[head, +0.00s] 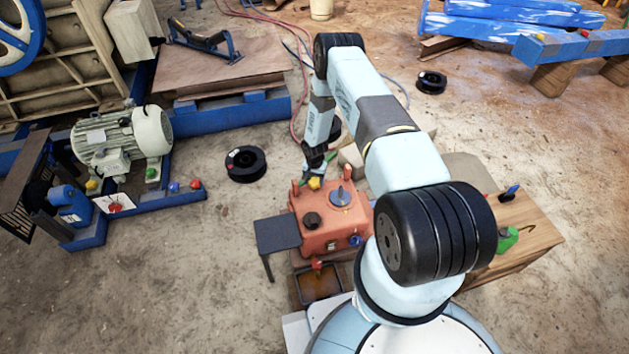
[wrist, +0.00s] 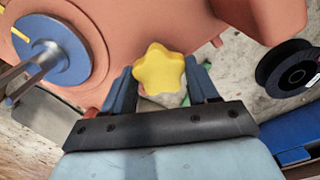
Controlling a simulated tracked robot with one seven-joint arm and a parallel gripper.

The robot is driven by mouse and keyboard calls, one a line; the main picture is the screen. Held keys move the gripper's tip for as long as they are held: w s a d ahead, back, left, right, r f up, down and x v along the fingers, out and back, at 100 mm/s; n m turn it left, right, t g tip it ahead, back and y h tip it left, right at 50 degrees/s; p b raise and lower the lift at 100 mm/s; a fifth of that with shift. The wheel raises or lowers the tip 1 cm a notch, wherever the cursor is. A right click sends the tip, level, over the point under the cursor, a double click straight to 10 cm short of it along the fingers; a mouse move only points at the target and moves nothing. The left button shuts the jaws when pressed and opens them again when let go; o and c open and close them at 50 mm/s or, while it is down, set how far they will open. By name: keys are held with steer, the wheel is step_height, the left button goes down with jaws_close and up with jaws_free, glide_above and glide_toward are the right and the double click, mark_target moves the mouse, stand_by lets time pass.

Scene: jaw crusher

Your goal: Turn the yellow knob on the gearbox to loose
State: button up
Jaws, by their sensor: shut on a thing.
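The gearbox (head: 328,222) is an orange-red housing in the middle of the head view, and its casing (wrist: 130,25) fills the top of the wrist view. The yellow knob (wrist: 158,70) is star-shaped and sits at the gearbox's edge. In the head view the yellow knob (head: 314,183) is small, at the far side of the gearbox top. My gripper (wrist: 163,85) has its two blue fingers on either side of the knob and is shut on it. In the head view my gripper (head: 314,172) reaches down to the knob. Any marking for loose is not readable.
A blue disc with a metal handle (wrist: 48,50) is on the gearbox, left in the wrist view. A dark cap (head: 312,220) and a blue knob (head: 355,240) are also on the gearbox. A black spool (head: 246,164) lies on the floor. A dark side table (head: 277,234) adjoins the gearbox.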

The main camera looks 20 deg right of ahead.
steer(key=shift+n, duration=0.3)
steer(key=n, duration=0.4)
steer(key=shift+n, duration=0.3)
steer(key=n, duration=1)
steer(key=shift+w+n, duration=0.1)
steer(key=shift+n, duration=2.5)
steer(key=o, duration=1.1)
steer(key=shift+c, duration=0.2)
